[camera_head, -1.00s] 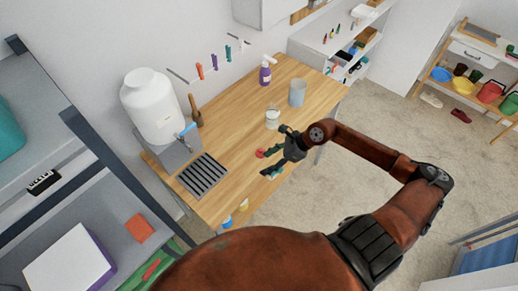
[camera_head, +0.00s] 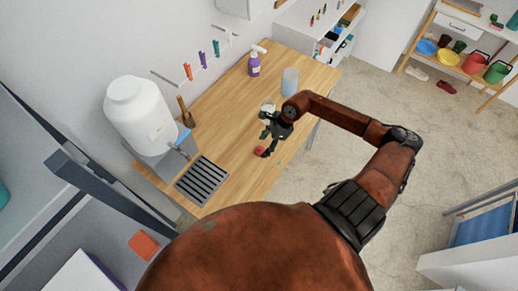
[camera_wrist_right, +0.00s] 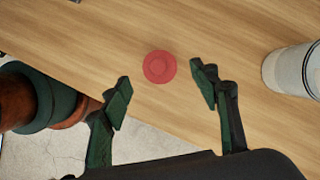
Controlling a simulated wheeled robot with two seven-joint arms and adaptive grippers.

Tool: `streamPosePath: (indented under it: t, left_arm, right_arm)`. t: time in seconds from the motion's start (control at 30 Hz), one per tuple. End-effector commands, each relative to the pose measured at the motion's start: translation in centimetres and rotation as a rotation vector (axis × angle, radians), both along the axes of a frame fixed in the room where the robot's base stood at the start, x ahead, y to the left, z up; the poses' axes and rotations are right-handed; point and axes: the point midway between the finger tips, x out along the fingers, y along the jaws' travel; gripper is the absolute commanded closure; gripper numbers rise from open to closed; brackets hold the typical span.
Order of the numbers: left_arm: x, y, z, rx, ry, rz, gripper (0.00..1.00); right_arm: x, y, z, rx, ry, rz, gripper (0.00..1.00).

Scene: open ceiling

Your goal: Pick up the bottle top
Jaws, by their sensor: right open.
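The bottle top is a small round red disc (camera_head: 259,150) lying flat on the wooden table (camera_head: 225,135) near its front edge. In the right wrist view the red bottle top (camera_wrist_right: 159,67) lies just beyond the fingertips, roughly between their lines. My right gripper (camera_head: 268,142) is over the table edge, close to the bottle top. In the wrist view the right gripper (camera_wrist_right: 160,90) is open, with nothing between its fingers. My left gripper is not in view.
A white jar (camera_wrist_right: 295,70) stands right of the fingers in the wrist view. A grey cup (camera_head: 290,81), purple spray bottle (camera_head: 254,62), wooden-handled tool (camera_head: 185,112), and large white container (camera_head: 140,115) with a tap above a slotted drain (camera_head: 202,180) stand around the table. Its middle is clear.

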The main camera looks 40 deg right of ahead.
Motion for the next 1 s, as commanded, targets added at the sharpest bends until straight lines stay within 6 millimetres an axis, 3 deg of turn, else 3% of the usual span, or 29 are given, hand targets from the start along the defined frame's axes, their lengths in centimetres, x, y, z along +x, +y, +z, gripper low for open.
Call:
streamPosePath:
  t: [0.2, 0.43, 0.9, 1.0]
  left_arm:
    - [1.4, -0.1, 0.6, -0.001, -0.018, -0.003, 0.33]
    - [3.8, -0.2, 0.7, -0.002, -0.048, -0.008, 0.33]
    - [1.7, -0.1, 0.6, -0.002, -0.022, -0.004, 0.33]
    - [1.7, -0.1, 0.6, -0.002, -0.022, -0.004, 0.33]
  right_arm:
    - [0.7, 0.9, -2.4, 0.002, -0.002, 0.0, 0.44]
    - [0.8, 1.0, -2.7, 0.0, -0.002, 0.004, 0.44]
    - [0.8, 1.0, -2.7, 0.001, -0.001, 0.003, 0.74]
    - [0.8, 1.0, -2.7, 0.001, -0.001, 0.003, 0.75]
